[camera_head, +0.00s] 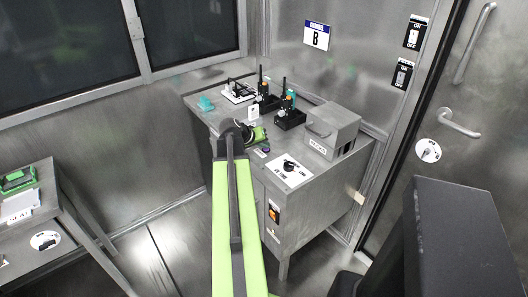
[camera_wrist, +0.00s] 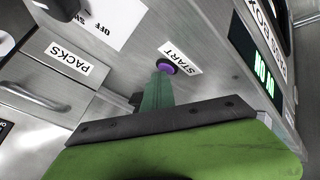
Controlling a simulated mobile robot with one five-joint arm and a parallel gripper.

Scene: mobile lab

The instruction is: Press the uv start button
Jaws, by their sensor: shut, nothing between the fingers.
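The start button is a round purple button (camera_wrist: 167,66) beside a white START label (camera_wrist: 180,57) on a grey metal surface in the wrist view. In the head view a small purple spot (camera_head: 262,151) shows just below my gripper (camera_head: 258,134) on the cabinet top. My gripper is shut and empty. Its narrow green fingertips (camera_wrist: 160,72) point at the button in the wrist view and cover part of it. I cannot tell whether they touch it.
A grey PACKS box (camera_head: 332,130) stands to the right on the cabinet, with a white switch plate (camera_head: 288,171) in front. Black devices (camera_head: 290,115) stand behind. A lit green display (camera_wrist: 266,79) shows at right in the wrist view. A side table (camera_head: 30,205) stands left.

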